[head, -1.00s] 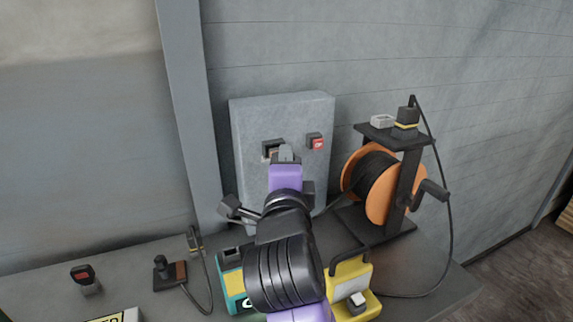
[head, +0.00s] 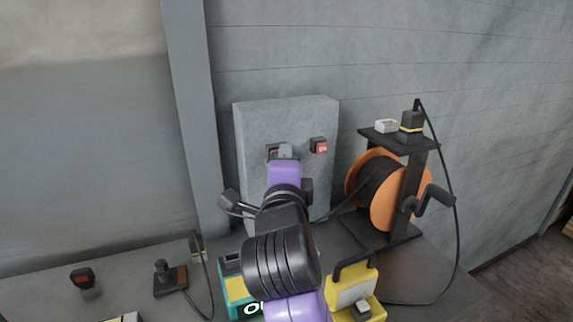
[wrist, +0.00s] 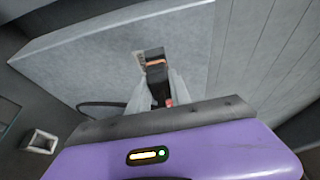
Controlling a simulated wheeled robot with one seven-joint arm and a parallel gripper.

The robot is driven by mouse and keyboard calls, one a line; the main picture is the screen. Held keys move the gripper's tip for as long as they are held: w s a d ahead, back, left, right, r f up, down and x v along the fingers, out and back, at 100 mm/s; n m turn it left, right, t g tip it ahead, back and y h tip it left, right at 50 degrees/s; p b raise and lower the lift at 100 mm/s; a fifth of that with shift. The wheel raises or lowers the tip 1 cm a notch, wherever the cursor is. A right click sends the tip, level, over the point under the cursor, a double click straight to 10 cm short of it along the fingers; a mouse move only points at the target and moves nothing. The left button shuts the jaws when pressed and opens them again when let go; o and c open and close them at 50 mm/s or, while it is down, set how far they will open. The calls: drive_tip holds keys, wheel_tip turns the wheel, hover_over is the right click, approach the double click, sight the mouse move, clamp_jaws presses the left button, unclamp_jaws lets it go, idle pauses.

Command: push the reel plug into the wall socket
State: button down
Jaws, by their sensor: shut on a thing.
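My gripper (head: 285,153) is purple with grey fingers and reaches up to the front of the grey wall panel (head: 252,125). In the wrist view my gripper (wrist: 156,88) is shut on a dark plug (wrist: 157,76), which I take to be the reel plug. The wall socket (head: 272,152) is a dark opening on the panel, partly covered by my fingers. It also shows in the wrist view as a dark housing with an orange-brown inside (wrist: 153,55), right ahead of the plug. Plug and socket look in line and very close; I cannot tell whether the plug is inside.
A red switch (head: 319,146) sits right of the socket. The orange cable reel (head: 388,205) stands at the right, a black yellow-banded plug (head: 411,126) on its top. A yellow lamp (head: 353,292) and a teal box (head: 238,290) flank my arm.

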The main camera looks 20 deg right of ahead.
drive_tip(key=shift+w, duration=0.1)
drive_tip(key=c, duration=0.5)
unclamp_jaws()
drive_tip(key=s+b, duration=0.1)
drive_tip(key=s, duration=0.6)
idle(1.3)
idle(0.3)
drive_tip(key=b+v, duration=0.1)
drive_tip(key=v, duration=0.6)
drive_tip(key=shift+s, duration=0.4)
